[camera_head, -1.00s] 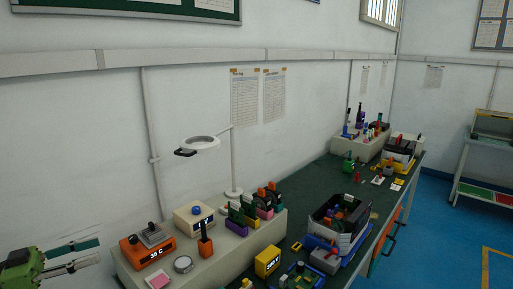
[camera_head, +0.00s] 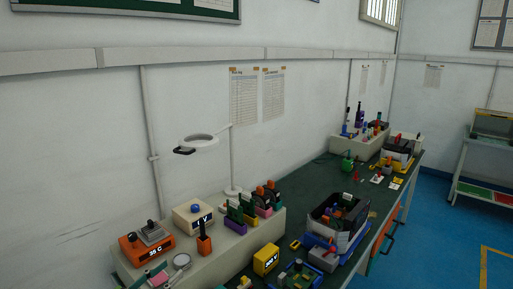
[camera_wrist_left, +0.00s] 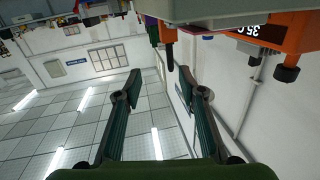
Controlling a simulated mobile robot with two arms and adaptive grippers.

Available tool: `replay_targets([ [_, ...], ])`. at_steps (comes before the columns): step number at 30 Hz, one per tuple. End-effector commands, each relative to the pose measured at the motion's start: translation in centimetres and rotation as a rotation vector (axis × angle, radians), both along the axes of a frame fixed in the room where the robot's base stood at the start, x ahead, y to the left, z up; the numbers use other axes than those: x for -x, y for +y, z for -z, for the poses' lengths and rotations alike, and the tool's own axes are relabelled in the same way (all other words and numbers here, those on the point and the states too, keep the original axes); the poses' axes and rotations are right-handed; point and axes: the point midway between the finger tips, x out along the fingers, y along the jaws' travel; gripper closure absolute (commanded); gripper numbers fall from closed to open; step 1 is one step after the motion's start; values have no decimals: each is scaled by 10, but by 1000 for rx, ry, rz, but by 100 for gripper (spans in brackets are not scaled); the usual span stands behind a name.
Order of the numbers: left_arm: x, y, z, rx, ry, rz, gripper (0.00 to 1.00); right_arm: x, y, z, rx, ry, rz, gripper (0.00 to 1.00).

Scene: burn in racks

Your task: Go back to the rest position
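My left gripper (camera_head: 158,277) shows only in part at the bottom left edge of the head view, low by the near end of the pale shelf. In the left wrist view its two dark green fingers (camera_wrist_left: 160,92) stand apart with nothing between them. That view is upside down, with the ceiling lights low in the picture. My right gripper is not in view.
The pale shelf (camera_head: 225,258) on the green bench (camera_head: 318,180) holds a cream meter (camera_head: 193,217), a magnifier lamp (camera_head: 199,143) and coloured parts. A dark-walled bin (camera_head: 345,240) stands right of it. The blue floor (camera_head: 440,235) at the right is clear.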

Motion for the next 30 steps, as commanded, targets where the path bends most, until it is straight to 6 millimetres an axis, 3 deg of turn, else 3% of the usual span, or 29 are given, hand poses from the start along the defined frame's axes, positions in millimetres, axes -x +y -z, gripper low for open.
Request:
replay_targets([
  [1,8,-15,13,3,33,-51,63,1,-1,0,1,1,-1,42],
  [3,18,-26,30,-18,86,-130,63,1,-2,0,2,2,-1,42],
  [8,52,-41,65,-79,239,-277,63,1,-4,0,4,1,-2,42],
  [11,85,-46,86,-125,363,-350,63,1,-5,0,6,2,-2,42],
  [16,164,-47,118,-223,624,-432,63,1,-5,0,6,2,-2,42],
  [21,233,-46,132,-304,831,-444,63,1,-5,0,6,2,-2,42],
  [30,323,-46,136,-388,1074,-410,63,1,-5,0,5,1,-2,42],
])
